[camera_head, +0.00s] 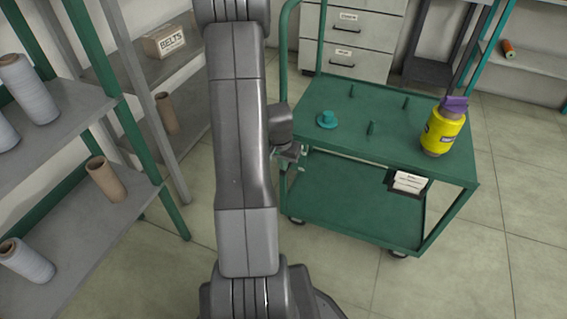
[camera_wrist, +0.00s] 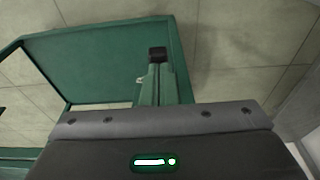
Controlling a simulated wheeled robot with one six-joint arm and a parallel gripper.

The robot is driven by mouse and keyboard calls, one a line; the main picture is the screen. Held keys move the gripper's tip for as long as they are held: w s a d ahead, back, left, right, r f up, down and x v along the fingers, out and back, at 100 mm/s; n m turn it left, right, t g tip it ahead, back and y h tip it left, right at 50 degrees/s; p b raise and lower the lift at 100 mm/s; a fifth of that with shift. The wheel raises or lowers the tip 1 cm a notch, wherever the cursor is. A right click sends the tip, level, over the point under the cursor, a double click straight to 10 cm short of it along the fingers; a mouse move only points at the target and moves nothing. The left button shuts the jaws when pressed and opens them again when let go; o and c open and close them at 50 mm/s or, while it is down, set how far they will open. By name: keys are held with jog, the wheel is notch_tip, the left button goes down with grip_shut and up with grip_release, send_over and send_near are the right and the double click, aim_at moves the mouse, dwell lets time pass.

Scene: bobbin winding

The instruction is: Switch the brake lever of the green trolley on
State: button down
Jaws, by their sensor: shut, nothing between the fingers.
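The green trolley (camera_head: 350,205) stands right of my arm in the head view, with an upper and a lower shelf; its green panel (camera_wrist: 105,60) also fills the upper left of the wrist view. A narrow green piece with a black end (camera_wrist: 157,54) rises just beyond my gripper's grey body in the wrist view. It may be the brake lever; its on or off position cannot be told. My gripper (camera_head: 291,153) is shut and empty, close to the trolley's left side in the head view. Whether it touches the trolley is unclear, and my arm hides part of that side.
Racks with bobbins stand left, drawers (camera_head: 350,40) behind. Floor at right is clear.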

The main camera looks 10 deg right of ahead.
jog(key=shift+s+a+f+b, duration=0.15)
jog(key=shift+s+f+b, duration=0.1)
jog(key=shift+f+b, duration=0.55)
jog(key=shift+s+a+f+b, duration=0.2)
jog(key=shift+f+b, duration=0.35)
jog(key=shift+b, duration=0.35)
jog(key=shift+s+a+f+b, duration=0.1)
jog(key=shift+s+f+b, duration=0.15)
jog(key=shift+f+b, duration=0.55)
jog(key=shift+r, duration=0.1)
jog(key=shift+r+p, duration=0.35)
jog(key=shift+r, duration=0.2)
jog(key=p, duration=0.4)
send_near(281, 175)
jog(key=s+a, duration=0.3)
jog(key=s, duration=0.1)
jog(key=shift+s+a+r, duration=0.15)
jog(key=shift+s+r, duration=0.45)
jog(key=shift+r, duration=0.15)
